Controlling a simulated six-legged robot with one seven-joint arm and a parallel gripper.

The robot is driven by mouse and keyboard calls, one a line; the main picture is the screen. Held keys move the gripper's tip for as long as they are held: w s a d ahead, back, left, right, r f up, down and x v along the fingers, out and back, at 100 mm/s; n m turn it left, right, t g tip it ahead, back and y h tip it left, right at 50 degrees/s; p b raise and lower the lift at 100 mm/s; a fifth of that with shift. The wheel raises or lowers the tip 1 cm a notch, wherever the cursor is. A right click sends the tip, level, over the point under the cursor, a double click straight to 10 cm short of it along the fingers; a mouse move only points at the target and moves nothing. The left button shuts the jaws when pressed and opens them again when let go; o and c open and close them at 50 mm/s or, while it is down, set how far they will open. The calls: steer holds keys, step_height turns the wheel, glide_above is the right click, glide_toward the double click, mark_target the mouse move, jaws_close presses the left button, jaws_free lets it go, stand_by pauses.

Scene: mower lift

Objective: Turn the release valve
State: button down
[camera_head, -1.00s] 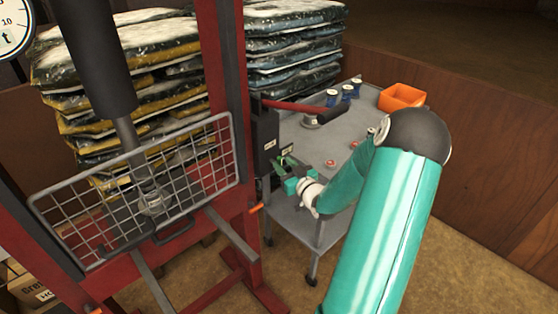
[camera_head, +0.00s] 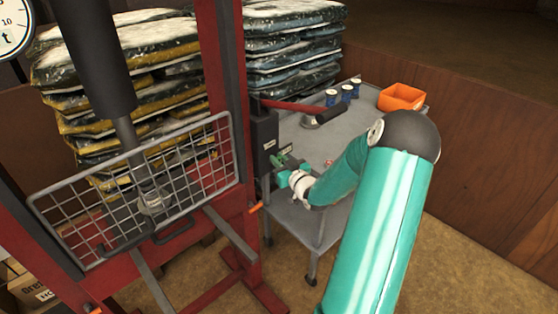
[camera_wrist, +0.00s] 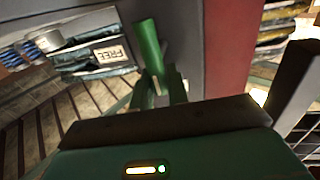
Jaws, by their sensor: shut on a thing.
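The release valve's green handle (camera_head: 278,158) sits low on the black pump unit (camera_head: 263,132) on the right side of the red press frame (camera_head: 230,100). In the wrist view the green handle (camera_wrist: 148,45) sticks out from a grey surface, slightly tilted, next to a label reading "FREE" (camera_wrist: 109,54). My gripper (camera_head: 285,172) is at the handle, its fingers (camera_wrist: 162,92) shut on the handle's near end. The exact contact is partly hidden by the fingers and the gripper body.
A grey cart (camera_head: 348,125) stands right of the press with blue cans (camera_head: 346,92) and an orange bin (camera_head: 402,97). A red lever (camera_head: 292,106) with a black grip reaches over it. A mesh guard (camera_head: 90,205) covers the press front. Stacked bags (camera_head: 295,50) stand behind.

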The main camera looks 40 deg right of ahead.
steer(key=m, duration=0.2)
steer(key=d+m+g, duration=0.1)
steer(key=m, duration=0.1)
steer(key=shift+f+y, duration=0.1)
steer(key=shift+y, duration=0.2)
steer(key=shift+w+d+f+m+g+y, duration=0.2)
steer(key=shift+f+m+y, duration=0.25)
steer(key=shift+m, duration=1.45)
steer(key=shift+s+d+f+m+g+y, duration=0.15)
steer(key=shift+d+f+m+y, duration=0.3)
steer(key=shift+m, duration=1.45)
steer(key=shift+w+d+f+m+g+y, duration=0.2)
steer(key=shift+m+y, duration=0.3)
steer(key=shift+m, duration=1.4)
steer(key=shift+s+f, duration=0.1)
steer(key=shift+s, duration=0.05)
steer(key=shift+a, duration=0.1)
steer(key=c, duration=1.4)
jaws_free()
steer(key=shift+c, duration=0.2)
